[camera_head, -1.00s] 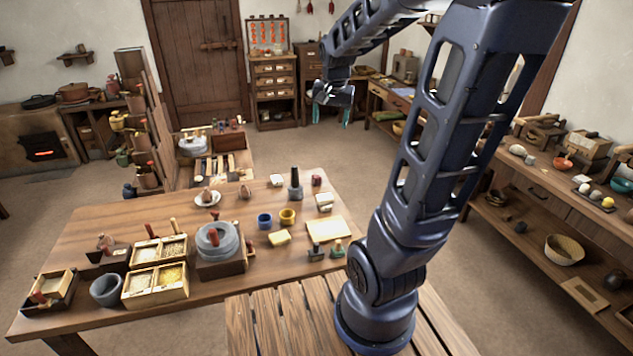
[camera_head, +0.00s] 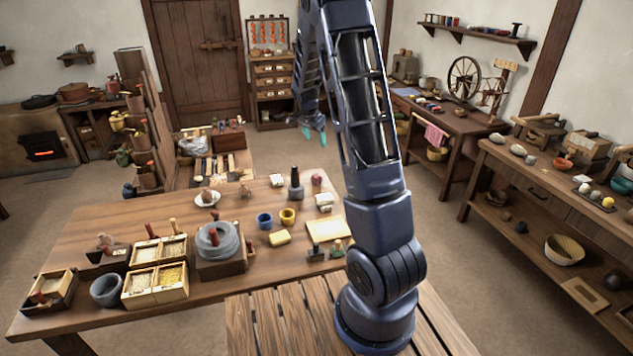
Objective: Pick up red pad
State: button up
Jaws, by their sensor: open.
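A small dark red item (camera_head: 317,180), likely the red pad, sits at the far right part of the wooden table (camera_head: 150,212). It is too small to tell its exact shape. My gripper (camera_head: 314,135), with teal fingertips, is open and empty. It hangs with its fingers pointing down, above and beyond the red item in the picture, and is apart from it. My arm passes close to the right of the red item and hides part of the room behind.
A dark bottle-shaped tool (camera_head: 296,186) stands left of the red item, with a small pale block (camera_head: 277,180) beyond. Pale stacked blocks (camera_head: 324,202) lie in front. Blue (camera_head: 264,221) and yellow (camera_head: 287,217) cups and a stone quern (camera_head: 217,240) stand nearer.

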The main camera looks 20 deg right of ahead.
aim_at(316, 176)
jog(key=w+d+f+m, duration=0.1)
jog(key=w+f, duration=0.2)
jog(key=f, duration=0.4)
jog(key=w+f+m+h, duration=0.1)
jog(key=w+f, duration=0.2)
jog(key=f, duration=0.4)
jog(key=w+d+f+m+h, duration=0.1)
jog(key=w+f, duration=0.2)
jog(key=f, duration=0.3)
jog(key=shift+w+d+f, duration=0.3)
jog(key=shift+w+f, duration=0.05)
jog(key=shift+f, duration=0.05)
jog(key=shift+g, duration=0.3)
jog(key=shift+a+x, duration=0.15)
jog(key=shift+x, duration=1.1)
jog(key=shift+a+x, duration=0.1)
jog(key=shift+x, duration=1.1)
jog(key=shift+f, duration=0.15)
jog(key=c, duration=1.1)
jog(key=shift+o, duration=0.2)
